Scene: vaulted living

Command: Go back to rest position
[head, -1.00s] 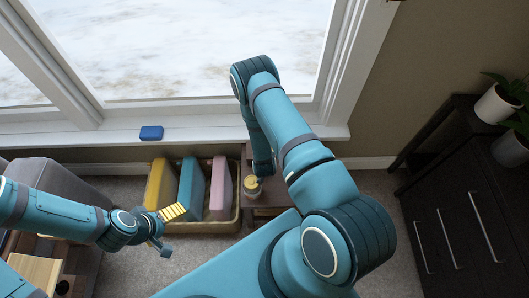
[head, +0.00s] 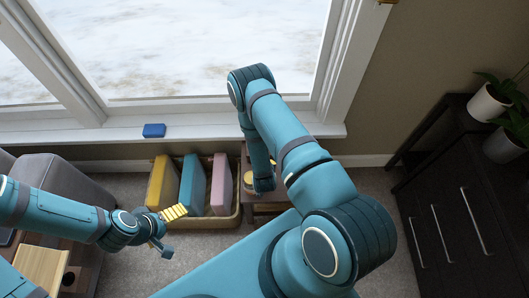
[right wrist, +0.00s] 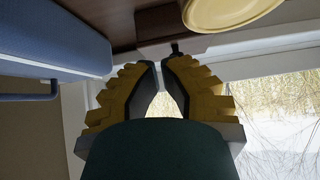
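My left arm comes in from the left in the head view. Its gripper (head: 170,230) hangs in the air left of centre, in front of the basket, with yellow finger pads showing. I cannot tell how far its fingers are apart. My right arm reaches forward and bends down over a small wooden table.
A basket (head: 206,226) holds yellow, teal and pink upright items. The small wooden table (head: 270,208) stands beside it. A blue block (head: 154,130) lies on the windowsill (head: 100,133). A grey armchair (head: 62,178) is at left, a dark cabinet (head: 450,230) with potted plants at right.

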